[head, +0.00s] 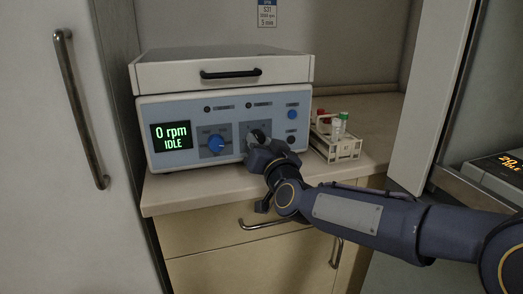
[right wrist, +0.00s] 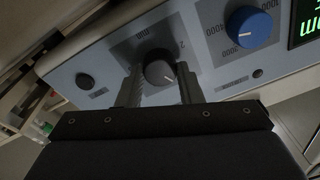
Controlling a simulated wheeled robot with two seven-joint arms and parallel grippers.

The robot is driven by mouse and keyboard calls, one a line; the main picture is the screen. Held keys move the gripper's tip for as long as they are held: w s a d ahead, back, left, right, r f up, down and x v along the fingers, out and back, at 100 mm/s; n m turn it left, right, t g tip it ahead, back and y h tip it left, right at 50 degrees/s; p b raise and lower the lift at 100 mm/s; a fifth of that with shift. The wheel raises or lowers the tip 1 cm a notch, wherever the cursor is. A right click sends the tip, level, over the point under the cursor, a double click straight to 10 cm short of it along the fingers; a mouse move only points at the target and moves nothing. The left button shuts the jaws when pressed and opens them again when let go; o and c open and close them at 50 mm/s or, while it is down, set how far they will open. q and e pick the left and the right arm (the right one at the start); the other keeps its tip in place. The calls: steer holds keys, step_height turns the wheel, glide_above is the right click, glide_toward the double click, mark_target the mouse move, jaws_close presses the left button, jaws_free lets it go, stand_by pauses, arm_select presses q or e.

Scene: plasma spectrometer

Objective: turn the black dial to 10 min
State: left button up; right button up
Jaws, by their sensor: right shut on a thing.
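The black dial (right wrist: 159,73) is on the blue-grey front panel of the white centrifuge-like machine (head: 220,90). In the right wrist view it sits between the two fingers of my right gripper (right wrist: 160,84), which is shut on it. In the head view my right gripper (head: 258,145) reaches the panel from the right and covers part of the dial. The display (head: 171,135) reads 0 rpm IDLE. My left gripper is not in view.
A blue dial (head: 216,144) is left of the black one. Small buttons (head: 292,114) are to its right. A rack with capped tubes (head: 337,140) stands on the counter right of the machine. A tall cabinet door (head: 60,150) is at left.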

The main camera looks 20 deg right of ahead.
steer(key=m+h+b, duration=0.1)
steer(key=m+b, duration=0.1)
steer(key=m, duration=0.5)
steer(key=shift+a+f, duration=0.1)
steer(key=m+b, duration=0.1)
steer(key=m, duration=0.5)
steer(key=shift+h, duration=0.3)
steer(key=shift+m, duration=0.4)
steer(key=o, duration=1)
steer(key=shift+s+a+f+p, duration=0.1)
steer(key=shift+s+p, duration=0.15)
steer(key=shift+s, duration=1.7)
steer(key=shift+s+a+f+p, duration=0.1)
steer(key=shift+s+p, duration=0.1)
steer(key=shift+s, duration=1.75)
